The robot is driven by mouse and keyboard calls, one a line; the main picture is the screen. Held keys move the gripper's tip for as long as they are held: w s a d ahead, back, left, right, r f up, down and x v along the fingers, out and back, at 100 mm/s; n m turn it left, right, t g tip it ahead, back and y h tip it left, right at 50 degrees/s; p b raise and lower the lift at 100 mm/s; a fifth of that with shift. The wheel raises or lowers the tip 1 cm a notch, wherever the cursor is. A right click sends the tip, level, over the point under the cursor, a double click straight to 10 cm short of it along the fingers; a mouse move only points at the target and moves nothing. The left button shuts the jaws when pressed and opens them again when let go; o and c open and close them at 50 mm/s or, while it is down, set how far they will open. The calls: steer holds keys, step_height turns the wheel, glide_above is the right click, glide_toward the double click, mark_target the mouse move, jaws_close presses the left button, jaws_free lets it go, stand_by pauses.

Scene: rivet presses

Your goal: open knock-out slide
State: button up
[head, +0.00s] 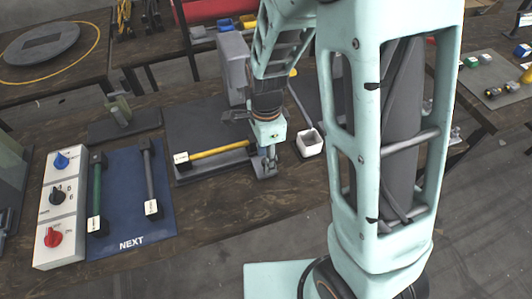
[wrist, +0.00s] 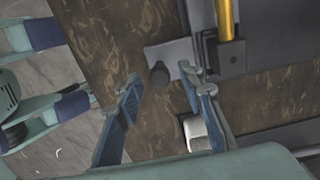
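A grey metal plate with a dark round knob (wrist: 158,75) juts from the edge of the press base, beside the black end block of a yellow bar; I take it as the knock-out slide (wrist: 168,50). My gripper (wrist: 160,78) is open and empty. In the wrist view its two blue-padded fingertips lie on either side of the knob, with a gap to each; I cannot tell how far above the knob they are. In the head view my gripper (head: 270,160) is low at the right end of the yellow bar (head: 220,152) and hides most of the slide.
A white open box (head: 310,143) stands just right of my gripper. The grey press column (head: 234,68) rises behind. A blue mat marked NEXT (head: 130,220) holds a green bar and a dark bar. A panel with several knobs (head: 60,210) is at the far left. Bare wood lies in front.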

step_height(320, 180, up, 12)
stand_by(0.5)
stand_by(0.3)
